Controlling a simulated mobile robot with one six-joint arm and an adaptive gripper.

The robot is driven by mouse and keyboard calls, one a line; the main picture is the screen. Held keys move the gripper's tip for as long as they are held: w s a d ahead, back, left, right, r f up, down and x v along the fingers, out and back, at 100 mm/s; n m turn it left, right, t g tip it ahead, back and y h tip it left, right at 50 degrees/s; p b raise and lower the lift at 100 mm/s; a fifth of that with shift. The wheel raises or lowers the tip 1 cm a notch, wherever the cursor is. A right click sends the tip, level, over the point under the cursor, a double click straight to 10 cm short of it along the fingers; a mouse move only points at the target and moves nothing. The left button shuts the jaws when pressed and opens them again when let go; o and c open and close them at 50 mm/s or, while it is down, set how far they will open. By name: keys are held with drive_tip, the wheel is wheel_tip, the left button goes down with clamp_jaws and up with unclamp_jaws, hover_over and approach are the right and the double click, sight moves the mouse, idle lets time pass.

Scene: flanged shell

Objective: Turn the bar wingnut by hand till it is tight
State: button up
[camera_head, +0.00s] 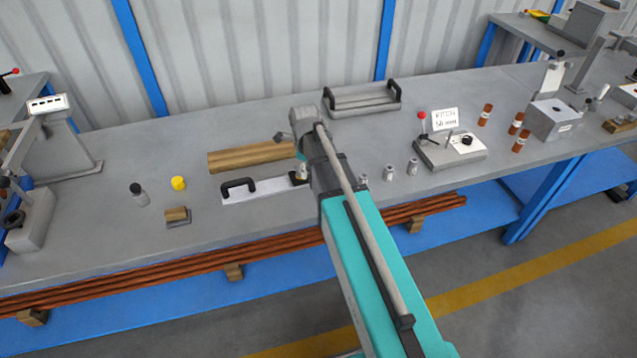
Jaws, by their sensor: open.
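I cannot make out the bar wingnut or a flanged shell for certain in the head view; a small part may be hidden behind my arm. My teal arm reaches from the lower right over the front of the grey bench (110,240). My gripper (302,170) is small and partly hidden at the arm's far end, low over the bench beside a pale plate with black handles (255,191). Its jaws are open, with nothing seen between them. I cannot tell whether it touches anything.
A brown half-round bar (245,157) and a handled tray (362,102) lie behind. A grey fixture with a red-knobbed lever (450,152), several small metal cylinders and brown cylinders stand right. A yellow cap (178,183) and dark-topped bottle (139,194) stand left.

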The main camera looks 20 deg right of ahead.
drive_tip(key=n, duration=0.4)
drive_tip(key=w+n, duration=0.1)
drive_tip(key=n, duration=0.1)
drive_tip(key=shift+d+n, duration=0.2)
drive_tip(key=shift+n, duration=0.2)
drive_tip(key=n, duration=0.6)
drive_tip(key=shift+w+a, duration=0.15)
drive_tip(key=shift+w, duration=0.2)
drive_tip(key=n, duration=0.7)
drive_tip(key=shift+w+a, duration=0.3)
drive_tip(key=shift+w, duration=0.05)
drive_tip(key=n, duration=0.6)
drive_tip(key=shift+a+n, duration=0.3)
drive_tip(key=shift+a, duration=0.1)
wheel_tip(320, 180, up, 14)
drive_tip(key=p, duration=1.4)
drive_tip(key=s+f+b, duration=0.2)
drive_tip(key=s, duration=1.7)
drive_tip(key=shift+f+b, duration=0.35)
drive_tip(key=shift+b, duration=0.05)
drive_tip(key=shift+s, duration=0.15)
